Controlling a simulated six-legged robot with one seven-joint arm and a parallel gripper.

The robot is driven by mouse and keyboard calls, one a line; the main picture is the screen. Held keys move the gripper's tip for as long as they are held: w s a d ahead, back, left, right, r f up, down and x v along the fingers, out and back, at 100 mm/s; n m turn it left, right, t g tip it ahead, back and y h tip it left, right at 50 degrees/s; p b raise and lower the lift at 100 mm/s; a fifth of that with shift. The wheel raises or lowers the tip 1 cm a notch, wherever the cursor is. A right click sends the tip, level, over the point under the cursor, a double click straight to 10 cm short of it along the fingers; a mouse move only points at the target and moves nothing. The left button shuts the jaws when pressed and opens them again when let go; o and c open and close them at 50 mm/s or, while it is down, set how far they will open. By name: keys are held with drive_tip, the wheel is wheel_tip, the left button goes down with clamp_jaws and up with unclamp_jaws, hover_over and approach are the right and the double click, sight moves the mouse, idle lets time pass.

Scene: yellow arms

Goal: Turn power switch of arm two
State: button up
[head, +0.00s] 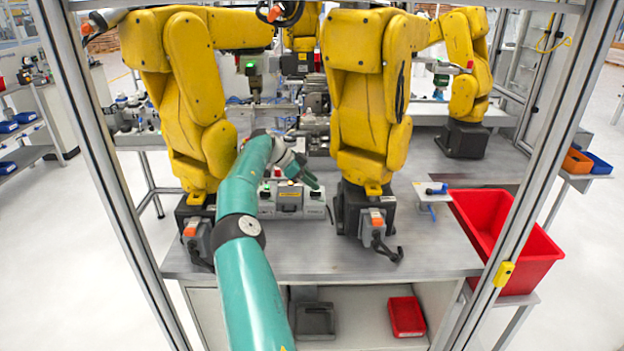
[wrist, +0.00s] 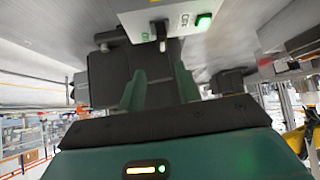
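My teal arm reaches up from the bottom of the head view. My gripper (head: 304,175) is above a grey control box (head: 290,211) on the bench between two yellow arms (head: 192,80) (head: 365,90). In the wrist view, my gripper's green fingers (wrist: 160,90) are apart, with no held thing visible between them. Beyond them is a pale panel (wrist: 182,18) with a lit green button (wrist: 203,22) and a dark lever-like switch (wrist: 161,32). The fingertips appear near this switch; contact cannot be told. I cannot tell which switch belongs to arm two.
Orange-and-grey connectors (head: 376,220) are on the black bases of the yellow arms. A red bin (head: 510,240) stands at the right. Metal frame posts (head: 115,170) flank the metal bench (head: 330,258). The front of the bench is mostly clear.

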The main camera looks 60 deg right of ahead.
drive_tip(key=s+a+r, duration=0.6)
drive_tip(key=a+r, duration=0.2)
drive_tip(key=a, duration=0.3)
drive_tip(key=shift+s+a+r, duration=0.15)
drive_tip(key=shift+a+r, duration=0.1)
drive_tip(key=shift+r, duration=0.1)
